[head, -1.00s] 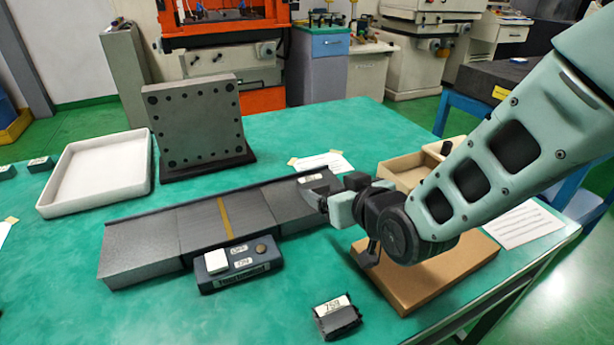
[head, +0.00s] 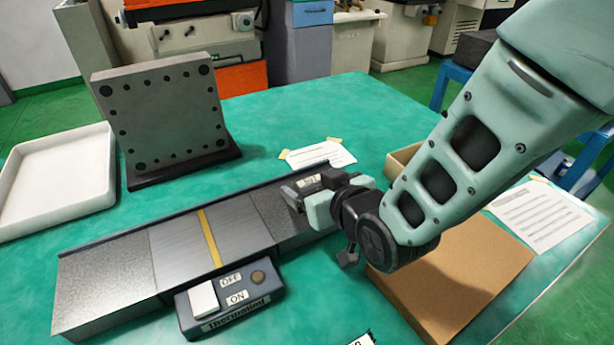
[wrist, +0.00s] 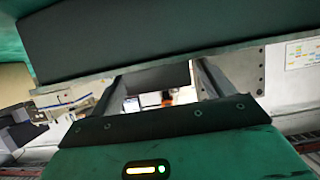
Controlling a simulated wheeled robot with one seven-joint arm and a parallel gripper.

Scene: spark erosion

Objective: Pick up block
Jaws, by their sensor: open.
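My gripper (head: 300,196) is open in the head view. It points left over the right end of a long dark bar (head: 110,275). A dark block with a white label (head: 311,181) shows at the fingertips, partly hidden by them. I cannot tell whether it lies between the fingers or behind them. A second labelled block (head: 362,341) is cut off by the bottom edge, so only a piece of its label shows. The wrist view shows the green gripper body (wrist: 180,155) and dark parts, with no clear block between them.
A drilled upright plate (head: 160,115) and a white tray (head: 60,185) are behind left. A brown board (head: 455,275) lies under my arm. The green table (head: 290,110) is clear at the back.

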